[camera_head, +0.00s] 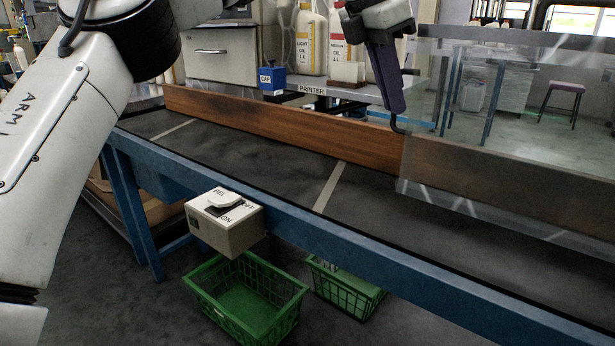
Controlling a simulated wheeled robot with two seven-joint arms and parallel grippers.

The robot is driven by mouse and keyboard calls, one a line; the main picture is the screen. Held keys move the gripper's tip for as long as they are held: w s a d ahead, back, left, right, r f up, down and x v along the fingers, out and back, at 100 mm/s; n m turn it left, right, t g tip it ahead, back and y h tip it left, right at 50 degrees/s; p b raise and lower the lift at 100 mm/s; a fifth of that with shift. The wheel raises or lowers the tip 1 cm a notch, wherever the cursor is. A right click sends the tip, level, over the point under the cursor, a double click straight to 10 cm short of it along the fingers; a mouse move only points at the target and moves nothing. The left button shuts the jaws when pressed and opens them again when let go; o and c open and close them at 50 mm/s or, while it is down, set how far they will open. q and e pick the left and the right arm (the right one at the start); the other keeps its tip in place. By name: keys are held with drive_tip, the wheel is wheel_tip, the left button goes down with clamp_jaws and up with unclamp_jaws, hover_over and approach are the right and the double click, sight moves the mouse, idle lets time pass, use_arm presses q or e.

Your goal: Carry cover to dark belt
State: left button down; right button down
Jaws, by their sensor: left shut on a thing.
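The cover (500,120) is a large see-through panel on the right, with the room and wooden rail showing through it. It stands upright above the dark belt (260,155); I cannot tell whether its lower edge touches the belt. The grip itself is partly hidden by the fingers. The dark belt runs from the left to the lower right, with pale cross stripes. My right gripper is not in view.
A wooden rail (270,124) lines the belt's far side, a blue frame (350,235) its near side. A switch box (225,222) sticks out in front. Green baskets (245,300) stand below. Oil bottles (311,43) and a blue cap box (272,80) stand behind.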

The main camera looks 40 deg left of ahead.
sight(393, 126)
use_arm(q)
drive_tip(key=shift+d, duration=0.35)
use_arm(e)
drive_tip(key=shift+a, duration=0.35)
